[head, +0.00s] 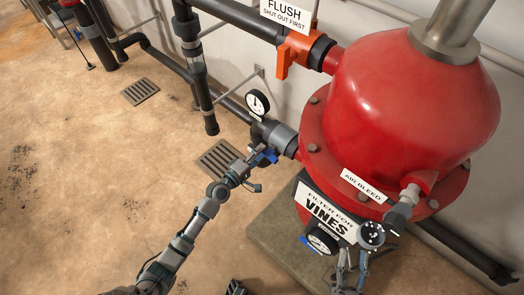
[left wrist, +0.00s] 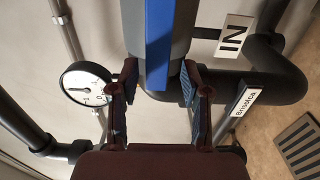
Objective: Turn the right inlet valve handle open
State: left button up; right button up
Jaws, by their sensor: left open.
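A blue valve handle (head: 268,156) sits on the grey inlet pipe fitting left of the red filter tank. My left gripper (head: 256,162) is right at this handle in the head view and partly covers it. In the left wrist view the blue handle (left wrist: 158,45) runs along a grey body, its near end between the fingertips. My left gripper (left wrist: 158,88) is open, with a finger on either side; contact cannot be told. My right gripper (head: 350,272) is at the lower right, in front of the tank; its jaw state is unclear.
The red tank (head: 400,110) fills the right side. A pressure gauge (head: 258,103) stands just above the inlet, also in the left wrist view (left wrist: 86,84). An orange valve handle (head: 291,54) is higher up. A second blue piece (head: 309,243) is beside a lower gauge. Floor at left is clear.

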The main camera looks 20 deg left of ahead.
pick_arm(q)
jog(key=v, duration=1)
jog(key=shift+s+a, duration=0.25)
jog(key=shift+f, duration=0.1)
